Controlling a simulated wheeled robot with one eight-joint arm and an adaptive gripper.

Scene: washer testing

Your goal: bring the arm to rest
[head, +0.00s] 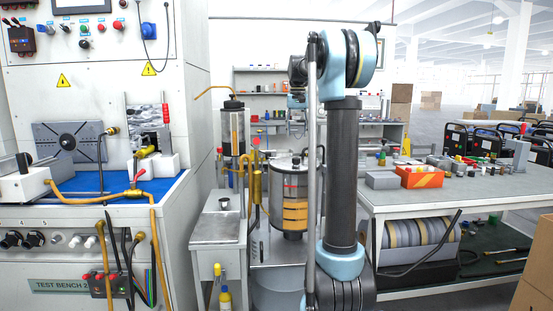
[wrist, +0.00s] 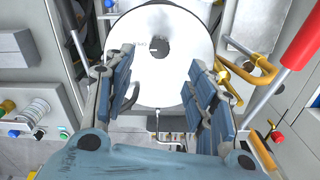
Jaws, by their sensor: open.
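My arm (head: 341,170) rises upright in the middle of the head view, folded over at a light blue joint at the top. My gripper (wrist: 153,85) shows in the wrist view with its two blue-padded fingers spread wide apart. Nothing is between the fingers. Beyond them is a white round disc (wrist: 185,50) with a dark central hole. I cannot tell its distance from the fingertips. In the head view the gripper cannot be made out.
A test bench (head: 75,215) with a blue mat stands at left. A steel tank (head: 289,195) and a small metal side table (head: 217,232) stand behind my arm. A workbench (head: 480,195) with boxes and parts is at right. A cardboard box (head: 537,270) is at the right edge.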

